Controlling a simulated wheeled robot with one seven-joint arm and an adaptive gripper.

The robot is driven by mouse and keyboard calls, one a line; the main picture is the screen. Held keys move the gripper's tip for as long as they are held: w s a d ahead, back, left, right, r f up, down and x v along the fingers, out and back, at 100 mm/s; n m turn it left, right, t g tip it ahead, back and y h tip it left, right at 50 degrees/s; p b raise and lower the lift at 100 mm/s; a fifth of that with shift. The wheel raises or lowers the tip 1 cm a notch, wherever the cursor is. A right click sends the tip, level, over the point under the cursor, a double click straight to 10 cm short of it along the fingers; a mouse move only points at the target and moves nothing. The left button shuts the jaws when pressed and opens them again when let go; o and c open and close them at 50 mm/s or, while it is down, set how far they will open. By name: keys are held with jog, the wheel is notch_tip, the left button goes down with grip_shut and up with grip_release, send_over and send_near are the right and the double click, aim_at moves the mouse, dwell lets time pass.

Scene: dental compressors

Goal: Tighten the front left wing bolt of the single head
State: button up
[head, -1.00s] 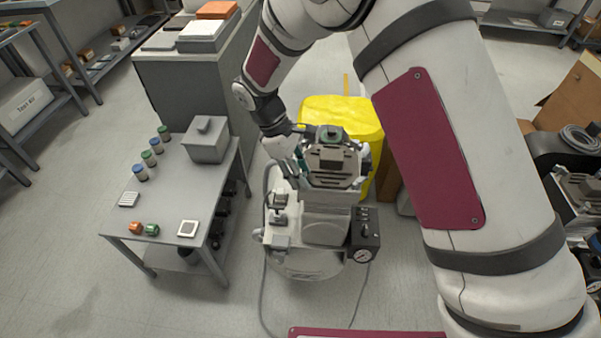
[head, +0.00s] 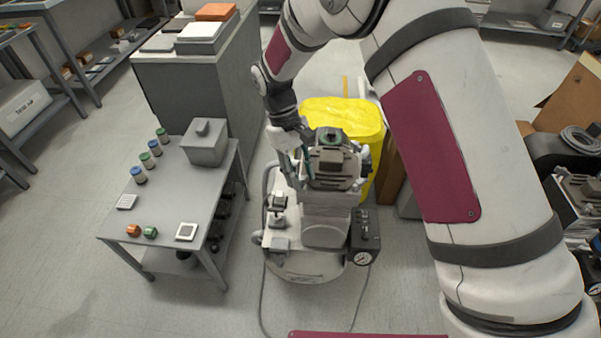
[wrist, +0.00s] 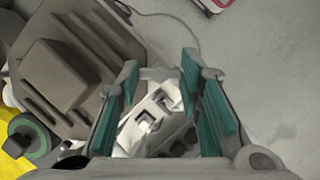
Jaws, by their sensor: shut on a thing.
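The single head (head: 333,161), a dark grey finned block, sits on top of the white compressor (head: 325,235) in the middle of the head view. It also fills the left of the wrist view (wrist: 75,65). My gripper (head: 302,174) is at the head's front left side. In the wrist view, my gripper (wrist: 160,76) has its teal-padded fingers on either side of a small grey piece (wrist: 158,73), which seems to be the front left wing bolt. The fingers hide much of it, and its thread cannot be seen.
A grey side table (head: 165,200) with small jars and a grey box (head: 205,142) stands to the left. A yellow bin (head: 352,115) is behind the compressor. A gauge box (head: 364,240) is on its right side. Floor in front is clear apart from hoses.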

dwell(0.4)
jog(key=o, duration=1.2)
jog(key=shift+c, duration=0.2)
jog(key=v, duration=1.2)
